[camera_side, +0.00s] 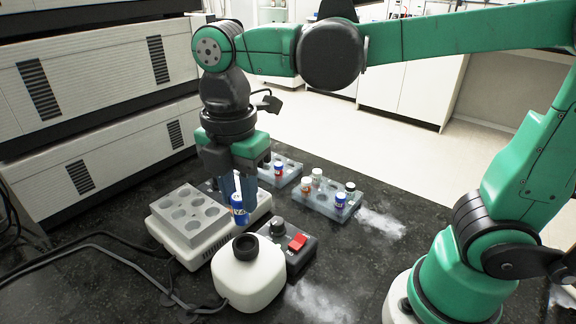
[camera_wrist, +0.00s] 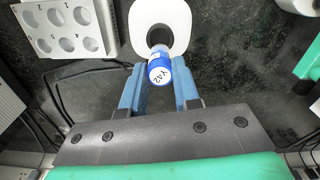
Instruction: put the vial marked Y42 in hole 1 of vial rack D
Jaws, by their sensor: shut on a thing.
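My gripper (camera_side: 240,192) points down and is shut on a vial (camera_side: 239,208) with a blue label, held above the bench near the grey rack. A grey rack (camera_side: 207,222) with empty-looking holes stands on a white device. Its holes are numbered in the wrist view, where the rack (camera_wrist: 66,51) is at upper left. Two blue-grey racks, one farther back (camera_side: 293,165) and one to the right (camera_side: 318,203), hold vials. I cannot read a letter D on any rack.
Cables cross the bench at left. White patches mark the dark bench at right.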

